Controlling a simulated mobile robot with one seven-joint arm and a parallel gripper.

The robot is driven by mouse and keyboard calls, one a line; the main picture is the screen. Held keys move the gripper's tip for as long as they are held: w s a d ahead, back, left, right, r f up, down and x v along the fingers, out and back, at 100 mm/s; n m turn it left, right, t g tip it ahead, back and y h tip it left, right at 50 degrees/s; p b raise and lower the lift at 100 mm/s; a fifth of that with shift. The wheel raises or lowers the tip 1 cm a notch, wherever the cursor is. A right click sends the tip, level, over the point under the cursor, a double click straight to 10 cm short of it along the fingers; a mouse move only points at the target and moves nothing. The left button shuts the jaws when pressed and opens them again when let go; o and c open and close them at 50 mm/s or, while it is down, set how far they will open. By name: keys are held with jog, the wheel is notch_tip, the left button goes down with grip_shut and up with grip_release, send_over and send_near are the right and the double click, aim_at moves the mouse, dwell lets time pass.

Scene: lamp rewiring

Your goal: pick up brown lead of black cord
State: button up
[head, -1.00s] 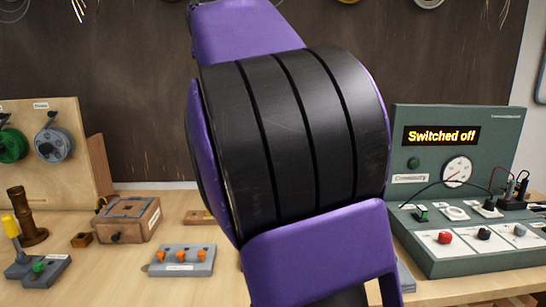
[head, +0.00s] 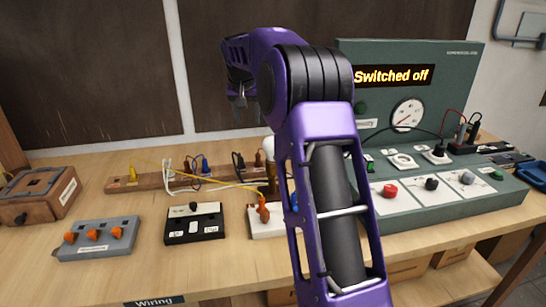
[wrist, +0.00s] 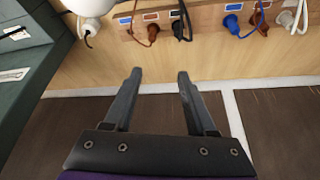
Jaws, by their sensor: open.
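A wooden rail (head: 150,182) on the bench carries several coloured leads. A brown lead (head: 258,159) sits near its right end, beside a dark lead (head: 239,161). In the wrist view the brown lead (wrist: 152,30) hangs at the rail, just left of the dark lead (wrist: 179,28). Whether this brown lead belongs to the black cord is unclear. Another brown lead (wrist: 262,18) sits beside a blue one (wrist: 235,22). My gripper (head: 240,102) is above and behind the rail. In the wrist view my gripper (wrist: 159,75) is open and empty, its fingers apart from the leads.
A green-grey test panel (head: 455,95) reading "Switched off" stands at the right. A white round thing (wrist: 92,6) is near the rail end. A black block (head: 194,222), a grey block with orange levers (head: 95,240) and a wooden box (head: 40,192) stand in front.

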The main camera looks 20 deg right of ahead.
aim_at(258, 155)
jog(key=x, duration=0.4)
jog(key=d+x, duration=0.1)
jog(key=x, duration=0.4)
jog(key=s+x, duration=0.1)
jog(key=x, duration=0.3)
jog(key=shift+d+f+b, duration=0.35)
jog(key=shift+f+b, duration=0.05)
jog(key=shift+s+a+f+x, duration=0.1)
jog(key=shift+s+x, duration=0.05)
jog(key=shift+x, duration=0.7)
jog(key=shift+s+a+f+x, duration=0.1)
jog(key=shift+x, duration=0.8)
jog(key=shift+s+a+x, duration=0.1)
jog(key=shift+s+x, duration=0.05)
jog(key=shift+x, duration=0.7)
grip_shut()
